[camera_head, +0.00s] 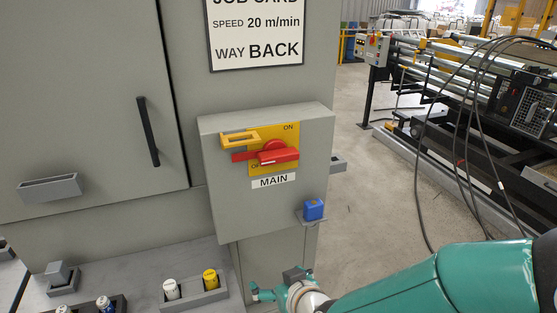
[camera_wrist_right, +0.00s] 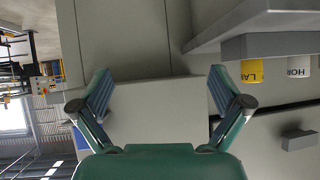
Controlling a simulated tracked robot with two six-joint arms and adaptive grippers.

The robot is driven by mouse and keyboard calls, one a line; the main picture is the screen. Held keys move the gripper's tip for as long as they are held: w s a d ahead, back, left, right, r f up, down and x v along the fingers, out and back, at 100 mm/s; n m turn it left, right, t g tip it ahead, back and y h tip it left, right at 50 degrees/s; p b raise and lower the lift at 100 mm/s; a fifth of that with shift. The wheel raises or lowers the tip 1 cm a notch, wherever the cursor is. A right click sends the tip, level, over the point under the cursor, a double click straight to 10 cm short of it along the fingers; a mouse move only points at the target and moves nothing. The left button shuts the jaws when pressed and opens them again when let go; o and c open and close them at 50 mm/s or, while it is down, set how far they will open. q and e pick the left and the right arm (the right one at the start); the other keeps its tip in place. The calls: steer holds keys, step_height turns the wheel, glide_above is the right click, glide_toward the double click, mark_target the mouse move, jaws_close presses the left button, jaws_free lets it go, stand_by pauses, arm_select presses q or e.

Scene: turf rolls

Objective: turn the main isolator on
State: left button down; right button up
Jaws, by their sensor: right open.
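The main isolator is a grey box (camera_head: 267,205) on the cabinet front in the head view. Its yellow plate has a red rotary handle (camera_head: 280,154) lying roughly level, with a red bar out to its left. ON is printed at the plate's upper right; lettering at the lower left is partly covered. A yellow hasp-like bracket (camera_head: 240,139) sits above the bar. My right gripper (camera_head: 282,284) is low, below the box and apart from the handle. In the right wrist view it is open and empty (camera_wrist_right: 160,108), facing a plain grey surface. My left gripper is out of view.
A blue block (camera_head: 314,210) sits on a small ledge at the box's lower right. White and yellow cylinders (camera_head: 190,288) stand in a grey holder below left. A black door handle (camera_head: 148,132) is further left. Cables (camera_head: 470,150) hang at right. Space before the handle is clear.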

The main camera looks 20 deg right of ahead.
step_height(320, 180, up, 14)
steer(key=s+t, duration=0.2)
steer(key=t, duration=0.2)
steer(key=t+h+p, duration=0.1)
steer(key=t, duration=0.2)
glide_toward(281, 159)
steer(key=shift+m, duration=0.4)
steer(key=w, duration=1.1)
steer(key=shift+w+a+f+p, duration=0.1)
steer(key=shift+w+a+p, duration=0.05)
steer(key=shift+a+p, duration=0.2)
steer(key=c, duration=1)
